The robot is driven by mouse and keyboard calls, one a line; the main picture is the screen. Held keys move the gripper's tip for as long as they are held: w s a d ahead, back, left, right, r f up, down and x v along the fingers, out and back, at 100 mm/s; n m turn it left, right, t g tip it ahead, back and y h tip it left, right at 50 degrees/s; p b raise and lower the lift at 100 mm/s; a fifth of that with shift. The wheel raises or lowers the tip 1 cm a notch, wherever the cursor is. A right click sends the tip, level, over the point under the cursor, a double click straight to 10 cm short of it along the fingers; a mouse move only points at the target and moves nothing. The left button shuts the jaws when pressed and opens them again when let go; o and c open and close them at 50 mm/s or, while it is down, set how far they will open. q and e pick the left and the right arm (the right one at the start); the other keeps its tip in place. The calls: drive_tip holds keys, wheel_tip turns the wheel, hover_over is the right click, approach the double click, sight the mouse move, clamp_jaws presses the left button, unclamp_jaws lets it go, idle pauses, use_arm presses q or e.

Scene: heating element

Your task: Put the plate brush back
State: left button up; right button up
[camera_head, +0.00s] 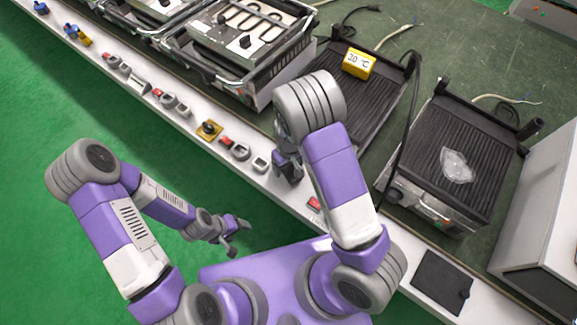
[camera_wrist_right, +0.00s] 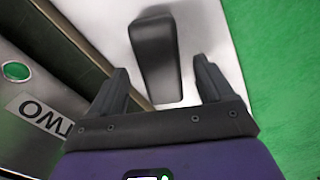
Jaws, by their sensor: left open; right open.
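A dark, rounded, handle-like object, which looks like the plate brush (camera_wrist_right: 154,40), lies on the pale bench edge in the right wrist view. Its bristles do not show. My right gripper (camera_wrist_right: 161,66) is open, with its fingers on either side of the object's near end; I cannot tell whether they touch it. In the head view, my right gripper (camera_head: 288,168) is low at the bench's front edge, partly hidden by my forearm. My left gripper (camera_head: 238,236) is open and empty over the green floor, away from the bench.
Grills stand along the bench, including one with a yellow 30 °C display (camera_head: 359,63) and one with a clear crumpled item (camera_head: 456,166). Switches and a yellow knob plate (camera_head: 209,130) line the front strip. A black square pad (camera_head: 441,282) lies at lower right.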

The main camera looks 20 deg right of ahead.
sight(289, 168)
use_arm(q)
wheel_tip(289, 168, up, 4)
drive_tip(key=p, duration=0.2)
drive_tip(key=shift+f+p, duration=0.25)
drive_tip(key=shift+p, duration=0.15)
use_arm(e)
wheel_tip(289, 168, up, 10)
drive_tip(key=shift+f, duration=0.2)
